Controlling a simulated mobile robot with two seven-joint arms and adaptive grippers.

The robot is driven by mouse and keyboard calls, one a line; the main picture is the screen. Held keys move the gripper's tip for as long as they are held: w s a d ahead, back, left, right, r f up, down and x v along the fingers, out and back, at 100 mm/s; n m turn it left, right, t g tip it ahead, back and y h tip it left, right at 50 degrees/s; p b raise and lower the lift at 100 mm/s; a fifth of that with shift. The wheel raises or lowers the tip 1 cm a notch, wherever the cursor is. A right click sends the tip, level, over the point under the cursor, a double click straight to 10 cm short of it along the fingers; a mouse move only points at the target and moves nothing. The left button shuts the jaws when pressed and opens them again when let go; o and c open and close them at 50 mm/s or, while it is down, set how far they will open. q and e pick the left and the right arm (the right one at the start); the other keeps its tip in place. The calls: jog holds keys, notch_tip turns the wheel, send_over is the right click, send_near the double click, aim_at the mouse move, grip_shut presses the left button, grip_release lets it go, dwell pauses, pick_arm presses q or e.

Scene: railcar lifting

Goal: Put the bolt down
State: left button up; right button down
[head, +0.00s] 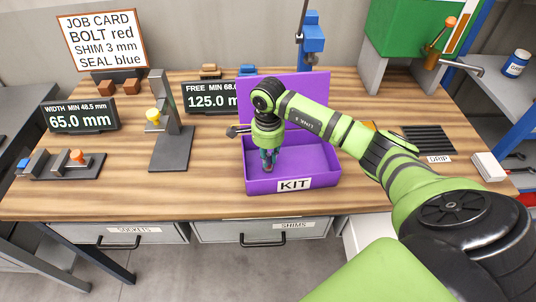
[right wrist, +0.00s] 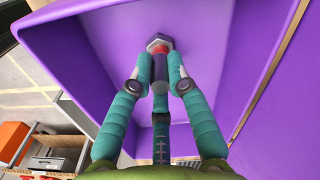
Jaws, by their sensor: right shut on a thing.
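My right gripper (head: 268,159) points down inside the purple kit tray (head: 318,183), which has a KIT label on its front. In the right wrist view the teal fingers of the gripper (right wrist: 159,72) are shut on the bolt (right wrist: 159,44). The bolt has a grey hex head, a red band and a dark shank. Its head faces the tray floor (right wrist: 205,55); I cannot tell whether it touches. In the head view the bolt is too hidden by the fingers to make out. My left gripper is not in view.
The job card (head: 102,40) reads BOLT red, SHIM 3 mm, SEAL blue. Gauges with displays (head: 80,118) stand left of the tray. The tray's raised purple back panel (head: 312,88) stands behind my gripper. A drip grate (head: 428,139) lies right. The tray floor around the bolt looks clear.

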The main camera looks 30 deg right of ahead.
aim_at(268, 154)
jog(key=shift+f, duration=0.15)
jog(key=c, duration=1.2)
grip_release()
jog(key=shift+r, duration=0.35)
notch_tip(268, 154, up, 12)
jog(key=b, duration=0.4)
jog(key=shift+f+b, duration=0.1)
jog(key=shift+b, duration=0.2)
